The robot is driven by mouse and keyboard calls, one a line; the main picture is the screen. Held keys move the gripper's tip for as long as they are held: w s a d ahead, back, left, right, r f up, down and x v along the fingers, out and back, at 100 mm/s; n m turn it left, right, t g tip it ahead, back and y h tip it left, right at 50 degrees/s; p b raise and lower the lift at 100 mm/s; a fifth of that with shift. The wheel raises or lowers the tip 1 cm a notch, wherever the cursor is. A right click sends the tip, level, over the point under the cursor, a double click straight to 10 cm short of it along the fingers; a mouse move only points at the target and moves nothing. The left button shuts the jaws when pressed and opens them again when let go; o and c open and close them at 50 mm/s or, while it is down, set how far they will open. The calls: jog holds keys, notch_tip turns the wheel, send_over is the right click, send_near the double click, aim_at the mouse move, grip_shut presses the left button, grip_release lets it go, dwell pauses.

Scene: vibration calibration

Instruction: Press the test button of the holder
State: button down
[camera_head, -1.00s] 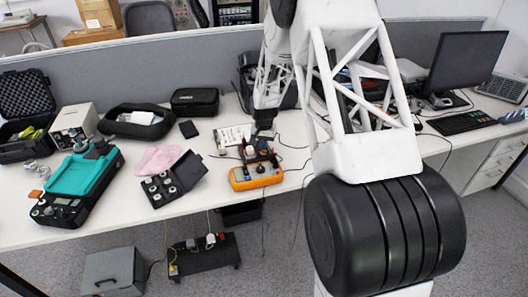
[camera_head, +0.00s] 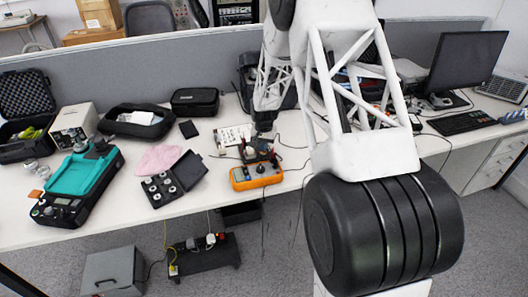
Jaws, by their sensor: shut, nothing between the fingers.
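An orange device (camera_head: 257,175) with dark knobs sits near the front edge of the white table, left of my arm. A teal and black device (camera_head: 83,184) with a small display stands at the left end of the table. I cannot tell for sure which of them is the holder, and no test button can be made out at this size. My gripper (camera_head: 263,127) is small and dark in the view, just behind and above the orange device. It is shut and empty. Whether it touches anything cannot be told.
A black case with round parts (camera_head: 163,187) and a pink cloth (camera_head: 158,158) lie between the two devices. A white sheet or box with small parts (camera_head: 234,135) lies behind the orange device. Cables run right of it. A monitor (camera_head: 468,62) and keyboard (camera_head: 461,121) stand at right.

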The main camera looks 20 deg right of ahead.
jog(key=shift+f, duration=0.55)
dwell(0.4)
jog(key=shift+r, duration=3.55)
